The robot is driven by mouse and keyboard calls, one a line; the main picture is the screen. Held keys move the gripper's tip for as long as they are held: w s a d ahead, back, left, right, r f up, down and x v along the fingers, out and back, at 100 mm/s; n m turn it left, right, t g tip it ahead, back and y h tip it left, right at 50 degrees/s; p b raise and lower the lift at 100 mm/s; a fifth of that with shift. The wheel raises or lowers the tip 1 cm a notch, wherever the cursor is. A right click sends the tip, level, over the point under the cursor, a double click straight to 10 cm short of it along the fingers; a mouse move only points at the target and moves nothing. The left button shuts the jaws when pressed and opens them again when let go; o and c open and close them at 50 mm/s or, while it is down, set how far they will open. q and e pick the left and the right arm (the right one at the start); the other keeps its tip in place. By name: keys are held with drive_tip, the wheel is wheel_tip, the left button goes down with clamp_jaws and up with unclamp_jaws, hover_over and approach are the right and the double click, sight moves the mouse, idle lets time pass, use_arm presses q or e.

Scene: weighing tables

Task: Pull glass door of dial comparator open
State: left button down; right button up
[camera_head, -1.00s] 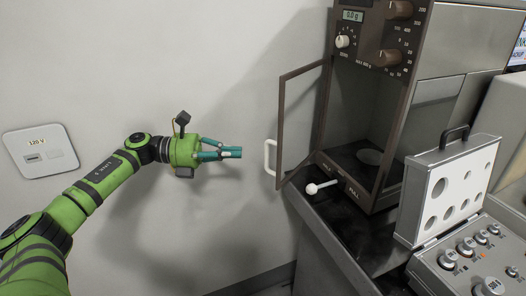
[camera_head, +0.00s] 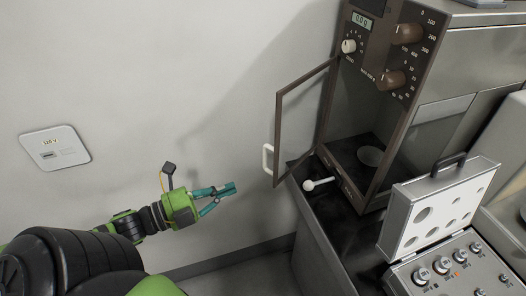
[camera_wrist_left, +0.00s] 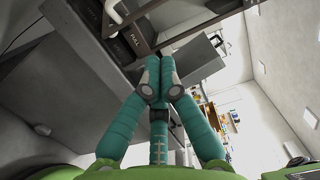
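The brown dial comparator (camera_head: 392,60) stands on a dark counter at the right. Its brown-framed glass door (camera_head: 304,112) is swung out to the left, leaving the weighing chamber uncovered. The white door handle (camera_head: 267,159) sits on the door's outer edge. My left gripper (camera_head: 234,188) is left of and below the handle, apart from it. Its teal fingers come together at the tips with nothing between them; the left wrist view shows the joined tips (camera_wrist_left: 159,66) too. My right gripper is out of view.
A white-knobbed lever (camera_head: 318,184) sticks out at the chamber's lower front. An open metal weight case (camera_head: 437,207) stands right of it on the dark counter (camera_head: 350,235). A wall outlet (camera_head: 54,147) is at the left. The wall area around my gripper is free.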

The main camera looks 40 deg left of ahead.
use_arm(q)
drive_tip(key=w+d+p, duration=0.1)
drive_tip(key=w, duration=1)
drive_tip(key=shift+w, duration=0.15)
drive_tip(key=shift+d, duration=0.1)
